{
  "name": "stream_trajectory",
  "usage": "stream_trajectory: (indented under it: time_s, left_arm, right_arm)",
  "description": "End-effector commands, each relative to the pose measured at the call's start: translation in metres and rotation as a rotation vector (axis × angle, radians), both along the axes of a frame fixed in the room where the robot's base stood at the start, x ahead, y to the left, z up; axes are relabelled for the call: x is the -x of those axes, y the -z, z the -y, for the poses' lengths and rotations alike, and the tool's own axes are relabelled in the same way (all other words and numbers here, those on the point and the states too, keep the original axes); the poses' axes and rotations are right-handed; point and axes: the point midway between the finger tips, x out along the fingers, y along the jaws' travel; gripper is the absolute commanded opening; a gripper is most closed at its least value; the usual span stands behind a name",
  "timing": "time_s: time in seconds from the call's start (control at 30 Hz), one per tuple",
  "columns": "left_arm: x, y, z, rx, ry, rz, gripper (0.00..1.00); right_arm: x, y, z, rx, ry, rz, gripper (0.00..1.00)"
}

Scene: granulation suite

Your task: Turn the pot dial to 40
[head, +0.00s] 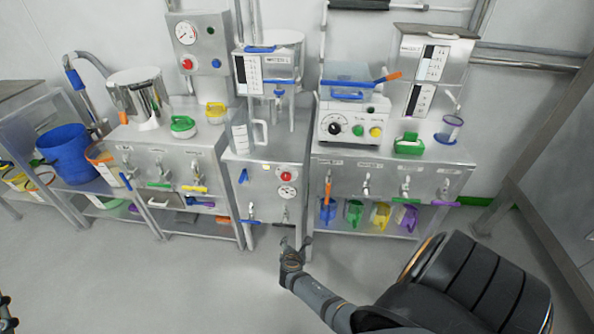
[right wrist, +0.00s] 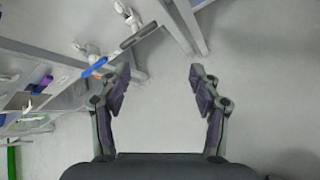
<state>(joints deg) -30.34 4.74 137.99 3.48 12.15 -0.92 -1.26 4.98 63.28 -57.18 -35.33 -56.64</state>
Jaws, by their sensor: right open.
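A round black dial (head: 335,128) sits on the front of a white box-shaped unit (head: 352,108) on the right-hand bench. A green and a yellow button are beside it. Its scale marks are too small to read. My right gripper (head: 296,243) is open and empty, low in front of the middle cabinet and well below the dial. Its spread fingers also show in the right wrist view (right wrist: 160,88), with only floor between them. At the bottom left edge of the head view is a small dark part, perhaps my left gripper (head: 6,308); its state does not show.
Taps with coloured levers line the bench fronts; a blue tap lever (right wrist: 95,67) is near my right gripper. A steel pot (head: 140,98) stands on the left bench, a clear jug (head: 240,135) on the middle cabinet. Coloured jugs (head: 355,212) stand on the lower shelf. The floor in front is clear.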

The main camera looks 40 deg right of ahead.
Motion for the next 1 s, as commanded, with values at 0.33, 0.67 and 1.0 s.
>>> stream_trajectory:
  time_s: [0.33, 0.67, 1.0]
  left_arm:
    - [0.000, -0.022, 0.000, 0.000, 0.000, 0.000, 0.40]
    - [0.000, -0.022, 0.000, 0.000, 0.000, 0.000, 0.40]
    - [-0.011, 0.002, -0.001, -0.004, -0.004, -0.059, 0.40]
  right_arm:
    - [0.033, 0.016, -0.011, -0.159, 0.091, 0.000, 0.64]
    - [0.033, 0.018, -0.011, -0.162, 0.092, 0.000, 0.64]
    - [0.043, 0.024, -0.014, -0.199, 0.117, -0.003, 0.64]
